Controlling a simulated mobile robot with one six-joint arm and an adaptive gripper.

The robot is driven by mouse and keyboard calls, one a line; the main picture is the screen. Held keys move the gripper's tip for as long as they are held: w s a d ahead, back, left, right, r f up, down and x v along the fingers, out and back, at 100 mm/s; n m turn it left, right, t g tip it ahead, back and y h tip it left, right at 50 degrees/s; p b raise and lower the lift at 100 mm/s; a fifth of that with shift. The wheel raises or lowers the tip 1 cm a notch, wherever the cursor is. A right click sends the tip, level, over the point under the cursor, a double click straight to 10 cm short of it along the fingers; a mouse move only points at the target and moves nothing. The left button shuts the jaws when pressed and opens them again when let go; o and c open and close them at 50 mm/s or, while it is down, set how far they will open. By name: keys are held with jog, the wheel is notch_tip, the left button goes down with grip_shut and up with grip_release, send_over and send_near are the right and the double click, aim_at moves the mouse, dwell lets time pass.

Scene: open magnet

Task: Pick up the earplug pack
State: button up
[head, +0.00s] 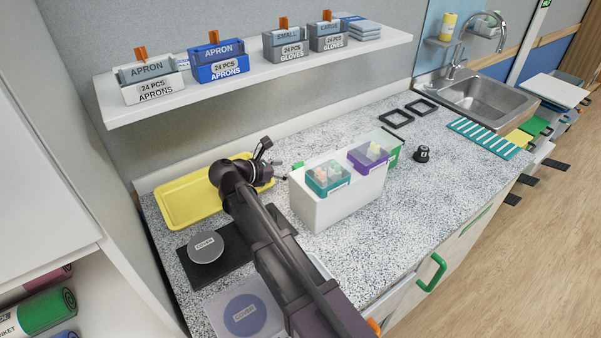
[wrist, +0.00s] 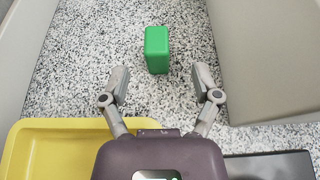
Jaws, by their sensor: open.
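A small green block (wrist: 157,50) stands on the speckled counter in the wrist view. It carries no readable label, and I cannot tell for certain that it is the earplug pack. My gripper (wrist: 160,84) is open and empty, with its two fingers spread and the block ahead of them, roughly centred between them. In the head view my gripper (head: 275,164) is over the counter behind the left end of a white box. A bit of green (head: 298,165) shows just beyond it; most of that thing is hidden.
The white box (head: 340,205) bears a teal container (head: 328,178) and a purple one (head: 368,157). A yellow tray (head: 180,205) and a black mat (head: 232,250) lie at left. A shelf (head: 250,78) with apron and glove boxes overhangs the counter. Free counter shows at right.

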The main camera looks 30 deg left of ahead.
aim_at(297, 166)
jog(key=shift+b+x, duration=0.5)
jog(key=shift+x, duration=1.5)
jog(key=shift+w+a+r, duration=0.1)
jog(key=shift+r, duration=0.1)
jog(key=c, duration=0.9)
